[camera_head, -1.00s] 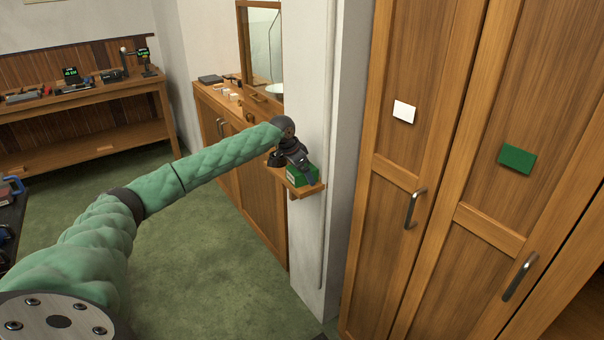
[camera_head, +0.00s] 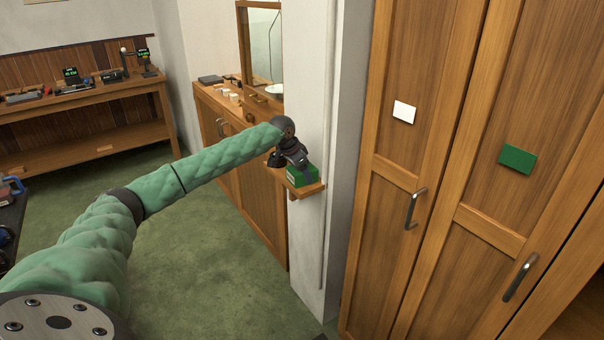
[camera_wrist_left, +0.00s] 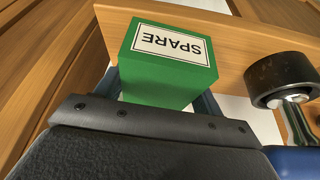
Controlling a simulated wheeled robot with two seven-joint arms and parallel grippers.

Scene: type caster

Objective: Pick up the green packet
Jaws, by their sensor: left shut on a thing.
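The green packet (camera_head: 301,177) sits at a small wooden wall shelf (camera_head: 307,190) on the white pillar. In the left wrist view the packet (camera_wrist_left: 168,75) is a green box with a white label reading SPARE, upside down in that picture. My left gripper (camera_head: 304,171) is shut on the packet, with a finger on each side of it; the fingers (camera_wrist_left: 165,92) are mostly hidden behind the packet and the gripper body. I cannot tell whether the packet still touches the shelf. My right gripper is not in view.
A caster (camera_wrist_left: 283,80) with a dark wheel is beside the packet on the right in the left wrist view. Tall wooden cabinet doors (camera_head: 400,150) stand to the right. A wooden counter (camera_head: 240,115) lies behind my arm. The green floor in the middle is clear.

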